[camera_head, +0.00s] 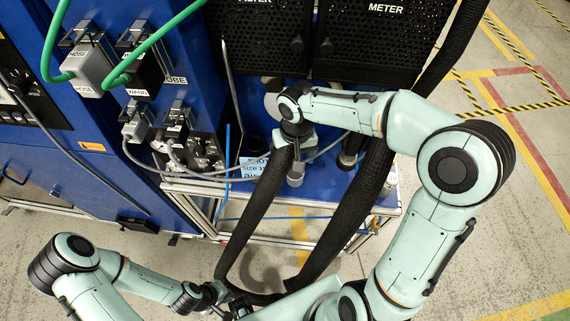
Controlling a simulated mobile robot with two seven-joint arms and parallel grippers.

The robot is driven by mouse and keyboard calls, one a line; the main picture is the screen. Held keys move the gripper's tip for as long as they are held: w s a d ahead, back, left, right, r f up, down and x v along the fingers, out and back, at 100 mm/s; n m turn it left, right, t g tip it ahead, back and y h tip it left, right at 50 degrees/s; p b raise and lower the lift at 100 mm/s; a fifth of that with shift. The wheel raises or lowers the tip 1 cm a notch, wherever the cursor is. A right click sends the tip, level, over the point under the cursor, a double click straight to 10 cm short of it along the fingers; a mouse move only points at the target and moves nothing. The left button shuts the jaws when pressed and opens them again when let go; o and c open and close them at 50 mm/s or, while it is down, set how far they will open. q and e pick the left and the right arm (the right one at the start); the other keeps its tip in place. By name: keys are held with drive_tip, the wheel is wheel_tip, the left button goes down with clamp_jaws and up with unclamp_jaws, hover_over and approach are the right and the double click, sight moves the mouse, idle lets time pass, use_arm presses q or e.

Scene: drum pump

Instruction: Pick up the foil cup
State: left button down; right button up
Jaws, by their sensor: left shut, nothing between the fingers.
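A small silvery, cup-like thing (295,176) shows on the blue shelf, just below the wrist of my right arm. It may be the foil cup, but it is too small to tell for sure. My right gripper (298,150) points down over the shelf from the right arm. Its fingers are too small and dark to make out, so I cannot tell whether they touch the silvery thing. My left gripper (228,299) is low in the picture, shut and empty, well away from the shelf and near the bottom of the black hoses.
Thick black hoses (258,215) hang in a loop in front of the shelf (388,202). A blue cabinet (190,60) with plugs and green cables (160,35) stands at left. Black mesh meter boxes (375,45) are behind. Open floor lies at right.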

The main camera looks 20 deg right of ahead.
approach(293, 177)
drive_tip(key=shift+s+a+f+b, duration=0.1)
drive_tip(key=shift+s+a+b, duration=0.35)
drive_tip(key=shift+s, duration=0.55)
drive_tip(key=shift+w+f, duration=0.15)
drive_tip(key=shift+f, duration=0.1)
drive_tip(key=shift+a+f, duration=0.2)
drive_tip(key=shift+f, duration=2.5)
drive_tip(key=c, duration=1)
